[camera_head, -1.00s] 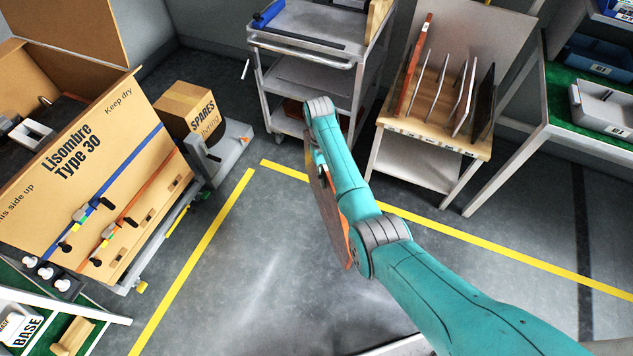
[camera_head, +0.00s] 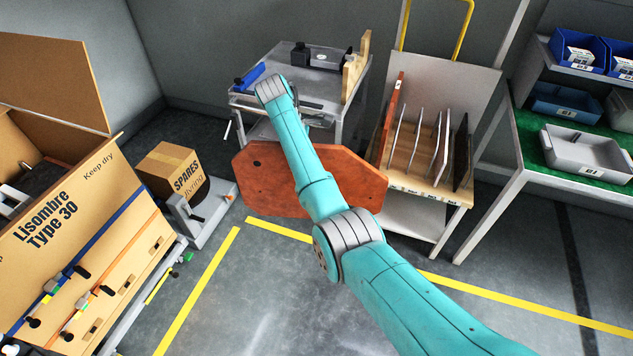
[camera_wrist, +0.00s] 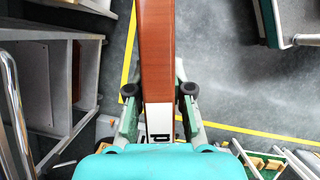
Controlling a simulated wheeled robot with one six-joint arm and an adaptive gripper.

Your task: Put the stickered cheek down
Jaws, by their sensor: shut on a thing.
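The cheek is a broad reddish-brown panel with cut corners (camera_head: 355,182). In the head view it hangs upright in front of the grey cart, broad face toward me, partly hidden by my arm. In the wrist view I see the cheek edge-on (camera_wrist: 156,45), with a white sticker bearing a dark mark (camera_wrist: 158,128) near its gripped end. My gripper (camera_wrist: 159,90) is shut on the cheek, one finger on each side. In the head view my arm hides most of the gripper.
A grey cart (camera_head: 318,92) behind the panel carries a blue tool and a dark fixture. A wooden slotted rack (camera_head: 418,185) with several upright boards stands to its right. A SPARES box (camera_head: 170,172) and a large carton (camera_head: 85,240) stand left. The taped floor in front is clear.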

